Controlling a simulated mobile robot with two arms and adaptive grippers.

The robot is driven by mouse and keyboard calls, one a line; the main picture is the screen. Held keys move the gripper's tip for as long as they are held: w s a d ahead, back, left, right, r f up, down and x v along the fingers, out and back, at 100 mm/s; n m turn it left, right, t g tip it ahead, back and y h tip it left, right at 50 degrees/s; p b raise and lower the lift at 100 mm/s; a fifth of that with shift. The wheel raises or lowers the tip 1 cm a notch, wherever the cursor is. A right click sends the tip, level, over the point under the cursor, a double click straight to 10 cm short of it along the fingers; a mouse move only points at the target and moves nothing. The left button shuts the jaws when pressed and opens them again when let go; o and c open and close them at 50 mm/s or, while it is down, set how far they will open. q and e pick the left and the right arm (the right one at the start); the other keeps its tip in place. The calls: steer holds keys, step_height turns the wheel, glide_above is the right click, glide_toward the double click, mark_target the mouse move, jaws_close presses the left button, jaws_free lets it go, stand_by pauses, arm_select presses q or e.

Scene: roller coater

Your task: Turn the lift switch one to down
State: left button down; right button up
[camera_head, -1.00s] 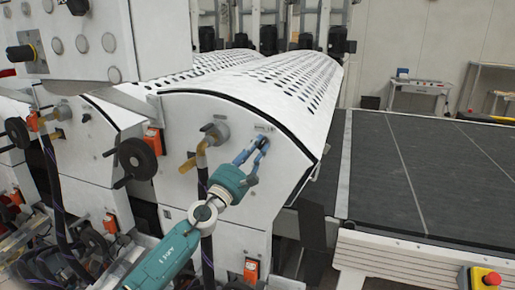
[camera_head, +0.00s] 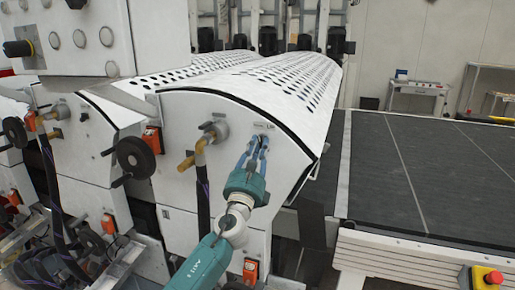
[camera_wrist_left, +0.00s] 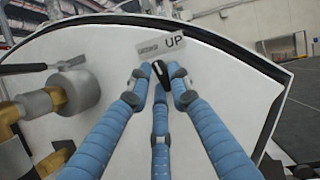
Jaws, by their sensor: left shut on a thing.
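The lift switch (camera_wrist_left: 160,72) is a small black knob with a pale mark on the white curved end panel (camera_head: 232,160) of the coater. A label reading "UP" (camera_wrist_left: 162,46) is above it in the left wrist view. My left gripper (camera_head: 262,140) has blue fingers and reaches up to the panel from below. In the left wrist view its fingertips (camera_wrist_left: 158,84) are closed around the knob, with fingers on both sides and one below. The fingers partly hide the knob. My right gripper is in neither view.
A brass and grey valve fitting (camera_head: 208,138) sticks out left of my gripper, with a dark hose below. A black handwheel (camera_head: 136,157) is further left. A dark conveyor bed (camera_head: 420,175) lies to the right, with a red emergency button (camera_head: 491,278) in front.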

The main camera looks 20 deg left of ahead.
arm_select(q)
steer(key=shift+d+f+n+g+y, duration=0.1)
steer(key=shift+n+g+y, duration=0.15)
steer(key=shift+n+y, duration=0.6)
steer(key=shift+d+f+n+g+y, duration=0.1)
steer(key=shift+n+g+y, duration=0.15)
steer(key=shift+n, duration=1.1)
steer(key=c, duration=1.6)
jaws_free()
steer(key=shift+o, duration=0.2)
steer(key=shift+r, duration=0.1)
steer(key=shift+s, duration=0.1)
steer(key=v, duration=1.2)
steer(key=shift+a+n, duration=0.1)
steer(key=shift+n, duration=0.2)
